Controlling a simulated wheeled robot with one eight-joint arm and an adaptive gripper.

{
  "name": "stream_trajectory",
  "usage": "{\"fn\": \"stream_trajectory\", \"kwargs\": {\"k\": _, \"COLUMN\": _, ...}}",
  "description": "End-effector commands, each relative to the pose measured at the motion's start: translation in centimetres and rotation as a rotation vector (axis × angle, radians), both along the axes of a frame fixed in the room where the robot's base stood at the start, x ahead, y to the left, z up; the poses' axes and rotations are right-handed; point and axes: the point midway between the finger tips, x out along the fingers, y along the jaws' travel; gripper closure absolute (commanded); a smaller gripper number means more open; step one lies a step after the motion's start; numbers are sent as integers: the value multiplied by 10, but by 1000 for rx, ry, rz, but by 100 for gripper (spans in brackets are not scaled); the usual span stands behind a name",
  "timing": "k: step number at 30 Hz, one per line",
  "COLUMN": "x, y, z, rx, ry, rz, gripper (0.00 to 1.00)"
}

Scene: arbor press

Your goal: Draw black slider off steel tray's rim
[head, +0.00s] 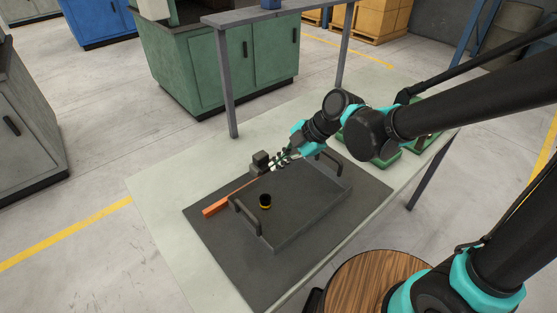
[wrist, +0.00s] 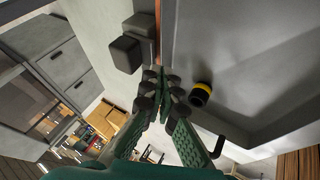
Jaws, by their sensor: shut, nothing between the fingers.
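The grey steel tray (head: 310,195) lies on a dark mat, with a raised handle at each end. A black block, which looks like the slider (head: 261,159), is at the tray's far long rim, by an orange bar (head: 225,198). In the wrist view the slider (wrist: 125,54) is a dark cube on a short stem beside the orange strip, left of my fingertips. My gripper (head: 275,165) is low over that rim, just right of the slider. In the wrist view my gripper (wrist: 162,82) is shut and empty, apart from the slider. Exact contact with the rim is unclear.
A black cylinder with a yellow band (head: 265,201) stands on the tray; it also shows in the wrist view (wrist: 201,94), right of my fingers. The near tray handle (head: 246,215) sticks up. Green items (head: 425,140) lie at the table's right. The pale table's left part is clear.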

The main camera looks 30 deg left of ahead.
Motion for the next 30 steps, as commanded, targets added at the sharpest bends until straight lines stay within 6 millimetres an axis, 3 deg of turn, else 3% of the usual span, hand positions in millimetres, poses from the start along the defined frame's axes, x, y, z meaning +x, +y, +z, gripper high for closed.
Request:
{"fn": "stream_trajectory", "kwargs": {"k": 8, "x": 2, "y": -15, "z": 19, "rx": 1, "ry": 0, "rz": -3, "gripper": 100}}
{"fn": "stream_trajectory", "kwargs": {"k": 21, "x": 12, "y": -51, "z": 68, "rx": 1, "ry": 0, "rz": -4, "gripper": 100}}
{"fn": "stream_trajectory", "kwargs": {"k": 30, "x": 14, "y": -59, "z": 80, "rx": 0, "ry": 0, "rz": 0, "gripper": 100}}
